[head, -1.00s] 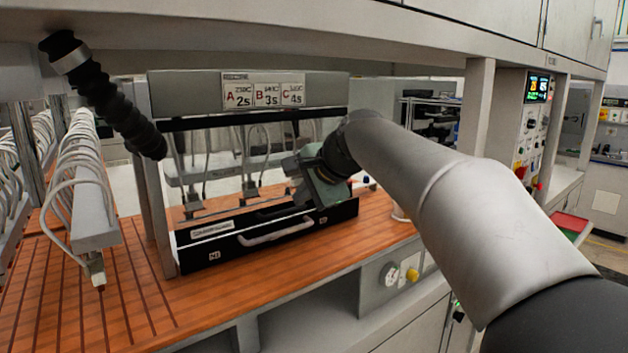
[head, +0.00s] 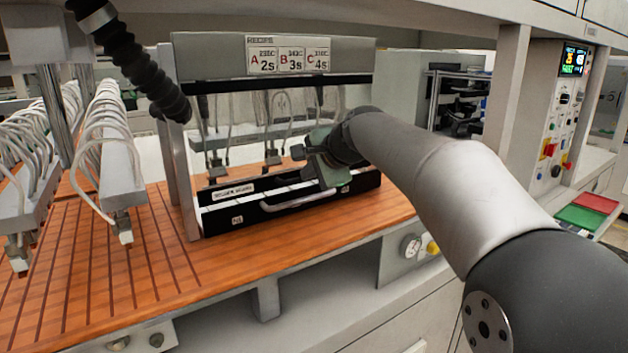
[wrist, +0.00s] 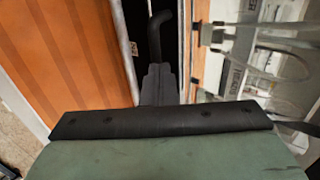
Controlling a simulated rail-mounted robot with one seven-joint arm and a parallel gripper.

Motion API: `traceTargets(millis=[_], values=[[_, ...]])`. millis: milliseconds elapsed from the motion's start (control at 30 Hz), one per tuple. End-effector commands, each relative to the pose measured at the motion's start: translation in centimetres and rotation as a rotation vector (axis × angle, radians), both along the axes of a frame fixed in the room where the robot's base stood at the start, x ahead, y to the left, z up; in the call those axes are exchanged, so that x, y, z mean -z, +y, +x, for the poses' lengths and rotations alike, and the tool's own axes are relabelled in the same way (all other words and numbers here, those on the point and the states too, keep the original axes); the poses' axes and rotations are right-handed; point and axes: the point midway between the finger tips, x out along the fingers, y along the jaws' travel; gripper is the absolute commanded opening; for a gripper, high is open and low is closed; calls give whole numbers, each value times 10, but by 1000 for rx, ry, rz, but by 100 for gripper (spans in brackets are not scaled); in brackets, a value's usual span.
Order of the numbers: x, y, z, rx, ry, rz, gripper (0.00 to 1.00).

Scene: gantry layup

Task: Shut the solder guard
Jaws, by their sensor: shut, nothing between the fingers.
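The solder guard (head: 298,112) appears as a clear pane under a grey header in the head view. A low black front with a label (head: 233,191) and a pale bar handle (head: 298,201) sits below, close to the bench. My gripper (head: 326,182) is at the right part of this front, by the handle's right end. In the wrist view its dark fingers (wrist: 158,84) are together and empty, pointing at the black handle bar (wrist: 160,22). I cannot tell whether they touch it. My gripper hides part of the front, and any gap there is unclear.
Hanging cabled heads (head: 125,200) stand left of the guard above the slatted orange bench (head: 110,280). A black ribbed hose (head: 135,70) hangs at upper left. A recipe sign (head: 289,58) is on the header. A control panel (head: 560,110) and red and green trays (head: 585,212) are at right.

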Motion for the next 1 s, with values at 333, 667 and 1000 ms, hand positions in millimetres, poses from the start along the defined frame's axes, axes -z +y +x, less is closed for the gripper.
traceTargets(millis=[333, 667, 1000], values=[[6, 8, 11, 0, -56, 42, 0], [1, 4, 6, 2, -56, 42, 0], [-40, -31, -43, 0, -62, 41, 0]])
